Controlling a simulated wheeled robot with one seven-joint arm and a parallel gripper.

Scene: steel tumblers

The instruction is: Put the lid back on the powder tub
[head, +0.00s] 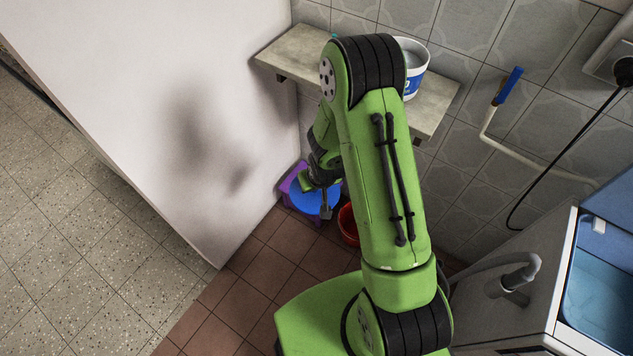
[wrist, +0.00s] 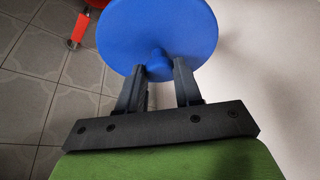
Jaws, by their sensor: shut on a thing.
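A round blue lid (wrist: 165,28) with a small knob is at the top of the wrist view. My gripper (wrist: 159,75) is shut on the lid's knob. In the head view the blue lid (head: 312,203) shows low near the white wall, with my gripper (head: 325,183) at it, partly hidden by my green arm. A white tub with a blue label (head: 412,72) stands open on the shelf, partly behind my arm. I take it to be the powder tub.
The stone-like shelf (head: 437,104) is on the tiled wall. A purple item (head: 290,186) and a red bucket (head: 348,226) are low beside the lid. A washing machine with a blue-lined opening (head: 605,310) stands at right. A hose (head: 540,160) and black cable hang on the wall. The floor at left is clear.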

